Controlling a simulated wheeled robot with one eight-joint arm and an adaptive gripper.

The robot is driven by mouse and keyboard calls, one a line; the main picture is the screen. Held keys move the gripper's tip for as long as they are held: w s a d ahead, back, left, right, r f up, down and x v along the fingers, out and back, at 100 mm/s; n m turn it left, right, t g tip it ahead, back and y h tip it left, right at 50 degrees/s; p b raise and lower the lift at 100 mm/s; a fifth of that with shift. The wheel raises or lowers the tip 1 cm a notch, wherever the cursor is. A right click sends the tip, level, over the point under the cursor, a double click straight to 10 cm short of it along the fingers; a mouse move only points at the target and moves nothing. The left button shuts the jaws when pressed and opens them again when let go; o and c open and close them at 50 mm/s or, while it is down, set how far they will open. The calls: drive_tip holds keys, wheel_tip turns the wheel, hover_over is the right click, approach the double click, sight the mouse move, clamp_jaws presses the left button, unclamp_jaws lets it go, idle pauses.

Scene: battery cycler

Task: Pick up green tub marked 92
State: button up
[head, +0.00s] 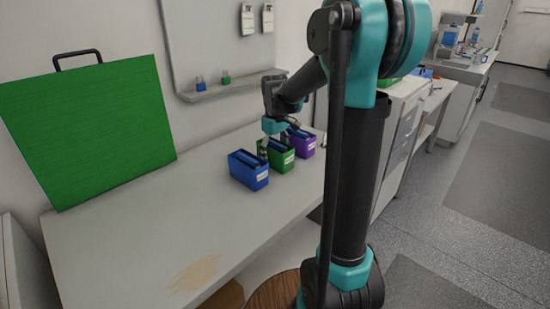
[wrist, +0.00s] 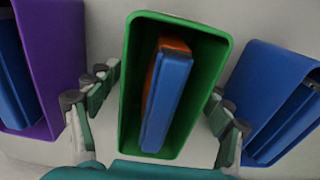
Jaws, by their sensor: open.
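The green tub (head: 283,161) stands on the white bench between a blue tub and a purple tub. A pale label shows on its front in the head view, too small to read. In the wrist view the green tub (wrist: 132,100) is seen from above, with a blue and orange block (wrist: 166,100) standing inside. My gripper (wrist: 160,88) is open, with one finger on each side of the green tub. I cannot tell whether either finger touches its walls. In the head view my gripper (head: 279,142) is just above the tub, partly hidden.
The blue tub (head: 251,182) stands close on the left and the purple tub (head: 307,149) close on the right, leaving narrow gaps. A large green panel (head: 90,130) stands at the back left. The left part of the bench (head: 150,235) is clear. A wall shelf (head: 235,86) is behind.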

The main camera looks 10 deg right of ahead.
drive_tip(key=shift+c, duration=0.2)
drive_tip(key=c, duration=1.5)
